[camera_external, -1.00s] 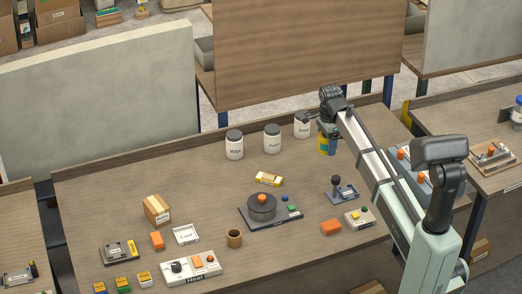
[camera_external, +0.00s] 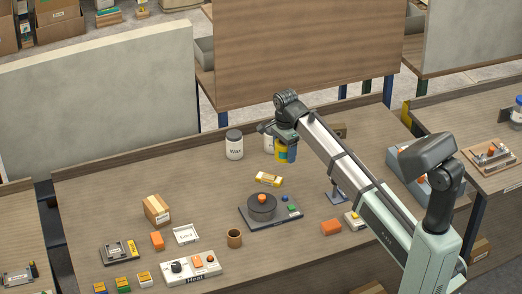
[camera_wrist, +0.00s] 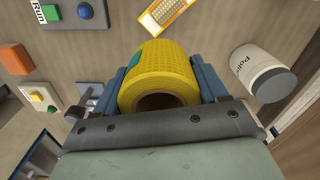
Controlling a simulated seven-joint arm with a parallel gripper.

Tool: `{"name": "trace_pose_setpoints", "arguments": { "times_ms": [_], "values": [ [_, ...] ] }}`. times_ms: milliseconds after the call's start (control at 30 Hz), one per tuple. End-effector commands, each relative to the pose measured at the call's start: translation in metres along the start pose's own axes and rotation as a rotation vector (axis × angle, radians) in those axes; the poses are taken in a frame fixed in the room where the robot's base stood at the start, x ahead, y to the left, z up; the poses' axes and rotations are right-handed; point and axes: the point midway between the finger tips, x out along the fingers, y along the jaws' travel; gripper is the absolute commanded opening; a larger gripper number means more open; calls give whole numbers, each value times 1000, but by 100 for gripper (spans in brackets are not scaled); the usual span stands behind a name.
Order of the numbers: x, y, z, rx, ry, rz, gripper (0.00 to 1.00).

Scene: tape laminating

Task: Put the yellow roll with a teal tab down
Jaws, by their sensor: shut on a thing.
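The yellow roll with a teal tab (camera_wrist: 160,70) is between the two fingers of my gripper (camera_wrist: 160,88) in the wrist view. Its teal tab (camera_wrist: 135,58) shows at the upper left of the roll, and its hollow core faces the camera. In the external view the yellow roll (camera_external: 280,153) hangs under my gripper (camera_external: 285,152), near the back of the table and partly hidden by the fingers. My gripper is shut on the roll. I cannot tell how high the roll is above the table.
A wax jar (camera_external: 234,145) stands left of my gripper, and a polish jar (camera_wrist: 264,72) is close by at right in the wrist view. A yellow-and-white block (camera_external: 268,179) and a round dark device (camera_external: 262,206) are in front. The table left of the wax jar is clear.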

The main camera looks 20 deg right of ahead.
Motion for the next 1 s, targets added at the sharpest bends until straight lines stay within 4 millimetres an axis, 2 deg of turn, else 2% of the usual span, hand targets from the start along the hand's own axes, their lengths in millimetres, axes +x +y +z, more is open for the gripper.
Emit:
{"name": "trace_pose_setpoints", "arguments": {
  "times_ms": [33,400,600,733,800,900,1000],
  "values": [
    [0,-4,20,-27,0,1,40],
    [-1,-22,156,-198,2,9,40],
    [-2,-30,219,-282,3,11,40],
    [-2,-38,250,-337,3,11,40],
    [-4,-49,261,-368,3,10,40],
    [-7,-67,264,-426,2,4,40],
    [-7,-68,264,-484,2,-2,40]
  ]
}}
